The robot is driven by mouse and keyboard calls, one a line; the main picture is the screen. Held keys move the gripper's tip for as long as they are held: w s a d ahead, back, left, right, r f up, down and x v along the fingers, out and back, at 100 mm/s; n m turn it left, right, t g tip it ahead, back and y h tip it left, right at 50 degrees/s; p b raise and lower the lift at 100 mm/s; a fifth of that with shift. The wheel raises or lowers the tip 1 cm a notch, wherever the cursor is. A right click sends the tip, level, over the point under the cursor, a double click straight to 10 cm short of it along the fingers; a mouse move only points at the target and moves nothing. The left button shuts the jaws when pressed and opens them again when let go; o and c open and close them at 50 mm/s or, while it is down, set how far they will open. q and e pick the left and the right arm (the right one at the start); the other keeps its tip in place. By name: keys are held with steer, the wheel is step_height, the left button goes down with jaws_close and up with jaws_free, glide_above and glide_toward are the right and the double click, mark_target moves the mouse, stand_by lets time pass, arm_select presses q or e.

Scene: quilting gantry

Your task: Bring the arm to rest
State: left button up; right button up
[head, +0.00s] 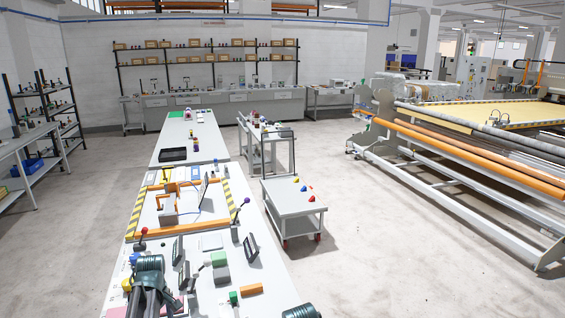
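My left arm comes in at the bottom left, over the near end of the long bench (270,285). Its dark links and a ribbed teal joint show, and they look folded close together. I cannot make out the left gripper's fingertips or whether they hold anything. Of my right arm, only a teal joint shows at the bottom edge, right of the bench. My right gripper is out of view.
Near my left arm are a green-topped grey block (220,267), an orange block (251,290) and upright dark panels (251,247). Behind is an orange-framed station (182,232). A wheeled cart (295,197) stands right of the bench. Open floor (370,240) lies before the quilting gantry (470,150).

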arm_select(q)
steer(key=s+d+m, duration=0.5)
steer(key=d+m, duration=0.1)
steer(key=d, duration=0.4)
steer(key=s+d+f+m+b, duration=0.1)
steer(key=s+d+m, duration=0.4)
steer(key=d, duration=0.5)
steer(key=s+d+f+m+b, duration=0.1)
steer(key=s+d+m, duration=0.4)
steer(key=d, duration=0.5)
steer(key=shift+s+f+m, duration=0.2)
steer(key=shift+s+m, duration=0.05)
steer(key=shift+m, duration=0.55)
